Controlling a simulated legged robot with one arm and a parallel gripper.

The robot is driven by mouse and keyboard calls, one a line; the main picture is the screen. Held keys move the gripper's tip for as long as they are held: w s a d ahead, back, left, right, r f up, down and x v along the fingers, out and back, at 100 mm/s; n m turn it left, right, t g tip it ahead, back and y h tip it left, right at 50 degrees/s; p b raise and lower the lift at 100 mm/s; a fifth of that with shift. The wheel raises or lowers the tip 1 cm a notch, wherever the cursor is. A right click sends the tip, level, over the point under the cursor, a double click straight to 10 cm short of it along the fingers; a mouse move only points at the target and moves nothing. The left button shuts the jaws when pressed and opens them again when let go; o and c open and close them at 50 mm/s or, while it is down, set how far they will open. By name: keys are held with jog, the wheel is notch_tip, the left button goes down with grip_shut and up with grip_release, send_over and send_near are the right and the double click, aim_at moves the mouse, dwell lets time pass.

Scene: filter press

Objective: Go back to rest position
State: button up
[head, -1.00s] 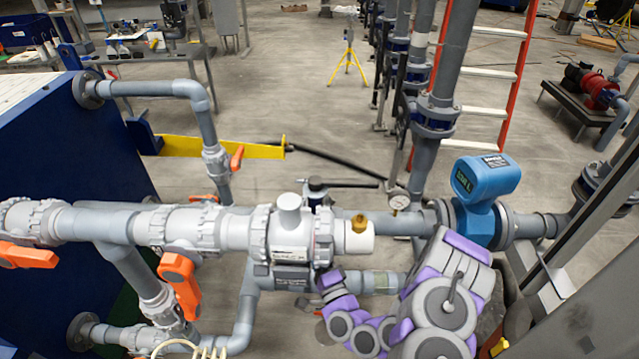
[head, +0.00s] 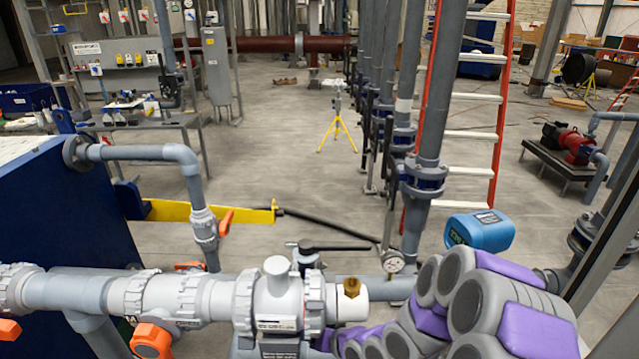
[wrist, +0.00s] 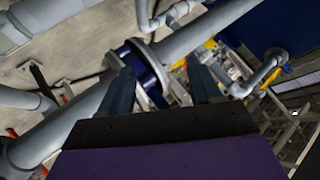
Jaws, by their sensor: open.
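My arm shows in purple and grey at the lower right of the head view, folded near the pipes. My gripper (wrist: 160,88) shows in the wrist view with two dark fingers apart and nothing between them. Behind the fingers are a grey pipe and a blue flange ring (wrist: 142,70); I cannot tell how far off they are. In the head view the gripper itself is hidden behind my arm links and the white pipework.
A white pipe and valve assembly (head: 185,297) with orange handles crosses the front. Vertical pipes (head: 432,120) and an orange ladder (head: 500,110) rise behind. Open floor lies at the middle (head: 270,150).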

jog(key=s+d+r+g+h+b, duration=0.1)
jog(key=s+d+r+g+h, duration=0.15)
jog(key=s+d, duration=0.4)
jog(key=s+d+r+g+h+b, duration=0.2)
jog(key=s+d+r+h, duration=0.25)
jog(key=d, duration=0.25)
jog(key=s+d+r+g+b, duration=0.15)
jog(key=s+r, duration=0.25)
jog(key=s, duration=0.8)
jog(key=s+d+r+g+b, duration=0.1)
jog(key=s+r+g, duration=0.2)
jog(key=s, duration=0.8)
jog(key=m+t+y, duration=0.9)
jog(key=m+t, duration=0.4)
jog(key=t, duration=0.7)
send_near(363, 251)
jog(key=w+a, duration=0.1)
jog(key=w, duration=0.2)
jog(key=x, duration=0.8)
jog(key=shift+w+a+r, duration=0.15)
jog(key=shift+a+r, duration=0.2)
jog(key=shift+r, duration=0.05)
